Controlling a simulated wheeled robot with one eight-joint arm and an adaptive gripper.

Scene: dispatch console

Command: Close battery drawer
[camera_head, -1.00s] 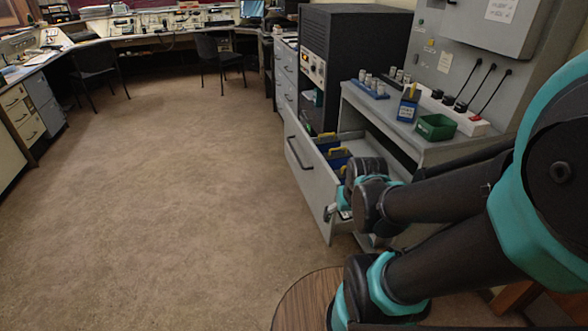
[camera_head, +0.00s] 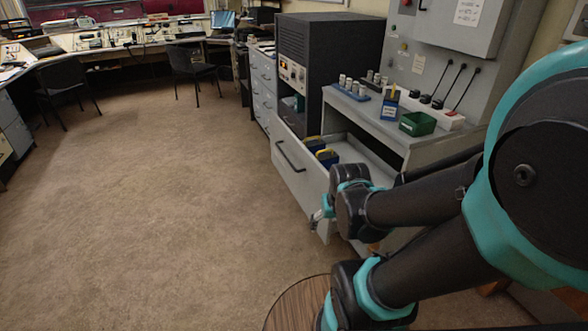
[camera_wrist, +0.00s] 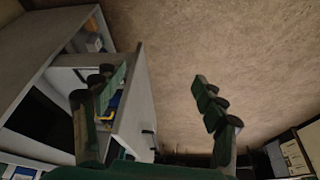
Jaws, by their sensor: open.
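The battery drawer stands open from the grey bench cabinet. Its grey front panel (camera_head: 300,180) with a dark handle (camera_head: 290,156) faces the floor at left. Blue batteries with yellow tops (camera_head: 325,156) lie inside it. My gripper (camera_head: 322,214) is at the near end of the front panel, partly hidden by my arm. In the wrist view, my open gripper (camera_wrist: 152,76) has one finger over the drawer's inside and the other over the floor. The panel's edge (camera_wrist: 143,90) shows between the fingers, apart from the right one. Contact with the left finger cannot be told.
A black rack (camera_head: 330,60) stands behind. A round wooden top (camera_head: 295,305) is close in front. The carpet (camera_head: 160,200) left of the drawer is clear.

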